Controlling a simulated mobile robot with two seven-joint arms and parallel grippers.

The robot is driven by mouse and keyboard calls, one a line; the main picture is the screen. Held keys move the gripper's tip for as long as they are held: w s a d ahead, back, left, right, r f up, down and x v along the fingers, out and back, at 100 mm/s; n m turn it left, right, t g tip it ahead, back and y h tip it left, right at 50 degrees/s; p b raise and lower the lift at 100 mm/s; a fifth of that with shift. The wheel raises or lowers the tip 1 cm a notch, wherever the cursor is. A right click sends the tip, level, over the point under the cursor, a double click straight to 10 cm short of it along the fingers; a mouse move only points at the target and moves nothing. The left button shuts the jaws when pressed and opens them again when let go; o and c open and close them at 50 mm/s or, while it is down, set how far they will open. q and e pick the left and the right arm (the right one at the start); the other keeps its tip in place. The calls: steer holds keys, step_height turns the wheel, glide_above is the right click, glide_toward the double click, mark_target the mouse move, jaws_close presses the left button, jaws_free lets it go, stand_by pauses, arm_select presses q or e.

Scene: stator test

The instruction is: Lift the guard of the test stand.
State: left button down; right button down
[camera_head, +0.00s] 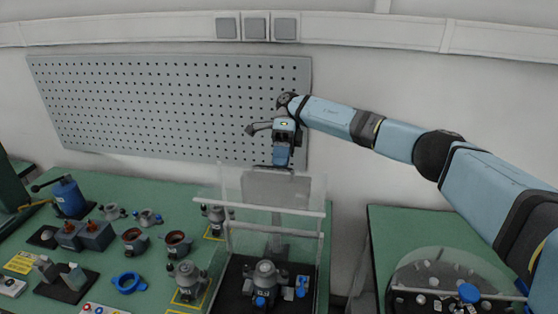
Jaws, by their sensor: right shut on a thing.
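The test stand (232,296) is at the front middle of the green bench, with a black base and a grey stator unit (265,276) on it. Its clear guard (307,207) has pale edge bars and stands up over the stand, reaching toward the pegboard. My right gripper (281,168) comes in from the right and points down at the guard's upper edge. It is shut on the guard there; the exact grip point is small and partly hidden by the gripper. My left gripper is not in view.
Several motor parts stand left of the stand, with a blue ring (129,284) and a blue tool (69,196). A pegboard (170,105) is on the wall behind. A second green table (400,222) at right bears a clear round tray of parts. A gap separates the tables.

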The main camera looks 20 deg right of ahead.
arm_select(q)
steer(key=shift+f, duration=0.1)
arm_select(e)
step_height(320, 180, down, 2)
steer(key=shift+d+f, duration=0.15)
steer(key=shift+f, duration=0.05)
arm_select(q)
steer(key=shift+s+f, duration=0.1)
arm_select(e)
steer(key=c, duration=1.3)
jaws_free()
steer(key=shift+f, duration=0.1)
steer(key=shift+o, duration=0.7)
steer(key=shift+w+f, duration=0.1)
steer(key=shift+w, duration=0.1)
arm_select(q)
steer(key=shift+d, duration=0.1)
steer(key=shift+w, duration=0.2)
arm_select(e)
steer(key=shift+r, duration=0.2)
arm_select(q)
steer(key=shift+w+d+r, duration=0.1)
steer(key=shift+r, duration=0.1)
arm_select(e)
steer(key=shift+d+r, duration=0.1)
